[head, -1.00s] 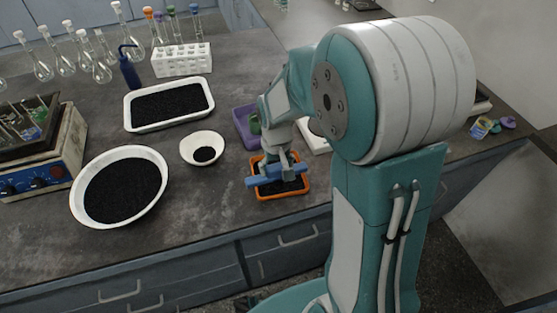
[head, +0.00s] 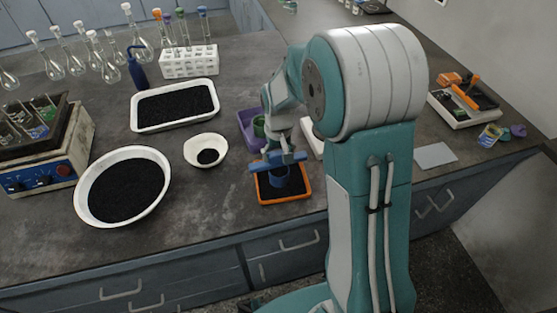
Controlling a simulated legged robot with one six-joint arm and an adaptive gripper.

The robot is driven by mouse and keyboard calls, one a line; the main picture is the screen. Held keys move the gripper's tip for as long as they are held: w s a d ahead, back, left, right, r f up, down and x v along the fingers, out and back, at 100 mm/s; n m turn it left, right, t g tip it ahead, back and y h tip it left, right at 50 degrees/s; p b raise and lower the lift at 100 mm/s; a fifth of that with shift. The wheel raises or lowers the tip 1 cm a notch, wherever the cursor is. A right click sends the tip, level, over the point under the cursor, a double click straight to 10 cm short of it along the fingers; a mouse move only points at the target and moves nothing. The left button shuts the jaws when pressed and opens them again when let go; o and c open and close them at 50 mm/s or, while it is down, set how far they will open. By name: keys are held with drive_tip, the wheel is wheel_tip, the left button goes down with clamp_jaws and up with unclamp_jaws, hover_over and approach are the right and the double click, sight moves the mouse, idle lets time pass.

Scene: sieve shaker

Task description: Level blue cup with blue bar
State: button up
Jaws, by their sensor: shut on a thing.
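My gripper (head: 281,147) is shut on the blue bar (head: 266,163), which it holds level over the orange tray. The tray holds black granules. The bar and gripper hide the cup's top.
A purple tray (head: 244,124) with a green cup (head: 259,127) sits just behind. A small white bowl (head: 196,155), a large white bowl (head: 84,208) and a white tray (head: 140,124) hold black granules to the left. A grey-white scale (head: 444,111) stands at right.

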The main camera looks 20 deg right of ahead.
drive_tip(key=shift+w, duration=0.7)
drive_tip(key=shift+w+a, duration=0.2)
drive_tip(key=shift+w, duration=0.3)
drive_tip(key=shift+w+a, duration=0.2)
drive_tip(key=shift+w, duration=0.25)
wheel_tip(320, 180, up, 6)
